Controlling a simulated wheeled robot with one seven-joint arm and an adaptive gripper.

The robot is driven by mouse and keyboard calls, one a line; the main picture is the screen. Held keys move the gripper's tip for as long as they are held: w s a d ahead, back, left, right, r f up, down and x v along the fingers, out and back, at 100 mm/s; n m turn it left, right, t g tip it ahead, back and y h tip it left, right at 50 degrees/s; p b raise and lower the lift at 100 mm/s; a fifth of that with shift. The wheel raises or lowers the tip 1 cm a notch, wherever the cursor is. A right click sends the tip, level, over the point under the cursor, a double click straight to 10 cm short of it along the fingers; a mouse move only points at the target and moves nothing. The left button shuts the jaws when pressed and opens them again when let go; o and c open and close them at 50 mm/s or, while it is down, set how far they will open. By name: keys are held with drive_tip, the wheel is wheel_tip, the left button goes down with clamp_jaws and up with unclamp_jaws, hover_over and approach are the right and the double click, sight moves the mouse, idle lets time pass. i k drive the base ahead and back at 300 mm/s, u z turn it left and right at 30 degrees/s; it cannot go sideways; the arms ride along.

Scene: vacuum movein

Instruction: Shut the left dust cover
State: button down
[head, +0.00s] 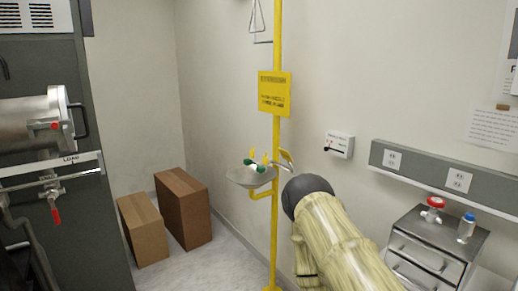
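An eyewash bowl (240,181) of grey metal is mounted on a yellow pole (276,205) near the middle of the head view. Two green spray heads (255,166) sit above the bowl. A small yellow dust cover (252,154) stands up at the left head, and a second yellow piece shows at the right one. Both look raised, but they are too small to tell exactly how they sit. My arm's pale yellow sleeved links and dark rounded joint are at the lower middle right, in front of the wall. My gripper is not in view.
Two cardboard boxes (183,208) stand on the floor left of the bowl. A grey machine with a metal drum (30,122) fills the left side. Floor between boxes and pole is clear.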

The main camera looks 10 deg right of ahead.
sight(251, 151)
drive_tip(key=u, duration=0.45)
drive_tip(key=i, duration=1.45)
drive_tip(key=z, duration=0.4)
